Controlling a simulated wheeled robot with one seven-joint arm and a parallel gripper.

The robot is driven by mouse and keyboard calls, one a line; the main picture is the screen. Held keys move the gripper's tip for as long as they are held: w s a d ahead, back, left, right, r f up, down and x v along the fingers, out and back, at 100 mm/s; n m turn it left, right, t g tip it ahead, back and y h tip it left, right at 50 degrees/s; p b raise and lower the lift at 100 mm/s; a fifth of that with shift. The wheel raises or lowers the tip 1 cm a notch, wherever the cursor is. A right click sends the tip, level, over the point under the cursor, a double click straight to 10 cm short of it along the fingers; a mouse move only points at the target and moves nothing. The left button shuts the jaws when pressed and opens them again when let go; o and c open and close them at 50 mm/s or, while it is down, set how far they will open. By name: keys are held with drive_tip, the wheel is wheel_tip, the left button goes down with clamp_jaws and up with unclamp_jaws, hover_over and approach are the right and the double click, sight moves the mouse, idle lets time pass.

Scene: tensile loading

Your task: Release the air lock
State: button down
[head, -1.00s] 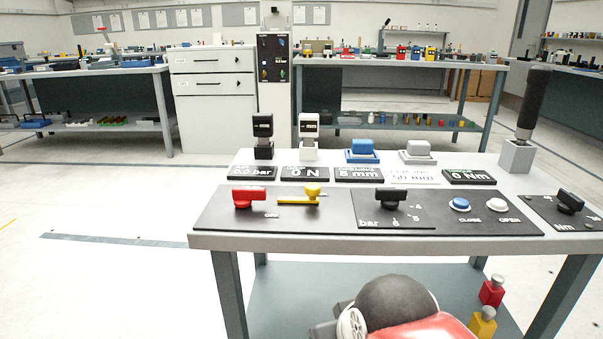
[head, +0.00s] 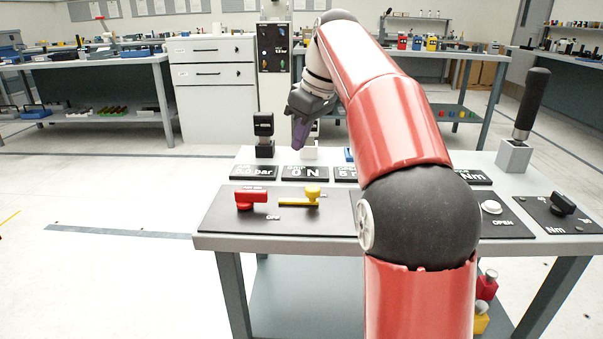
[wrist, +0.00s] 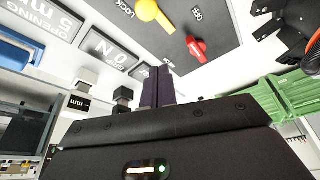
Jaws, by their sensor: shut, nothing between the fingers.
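The yellow lever (head: 312,194) lies on the dark control panel at the front left of the bench, right of a red knob (head: 250,198). In the wrist view the yellow lever (wrist: 155,14) has the word LOCK beside it, and the red knob (wrist: 196,48) has OFF beside it. My gripper (head: 300,142) hangs behind and above the yellow lever, near the row of displays, apart from both handles. Its dark purple fingers (wrist: 157,88) are together and hold nothing. My arm hides the middle of the panel.
A black display block (head: 263,135) stands at the bench's back left, with flat readout plates (head: 304,173) before it. A tall black-handled tool (head: 531,105) stands in a grey block at right. A white OPEN button (head: 491,207) and a black knob (head: 562,203) lie at right.

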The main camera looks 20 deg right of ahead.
drive_tip(key=shift+w+r, duration=0.1)
drive_tip(key=shift+w, duration=0.15)
drive_tip(key=b+x, duration=0.2)
drive_tip(key=x, duration=0.8)
drive_tip(key=shift+s+d+b, duration=0.4)
drive_tip(key=shift+s+d, duration=0.75)
drive_tip(key=shift+d, duration=0.05)
drive_tip(key=shift+s+d, duration=0.3)
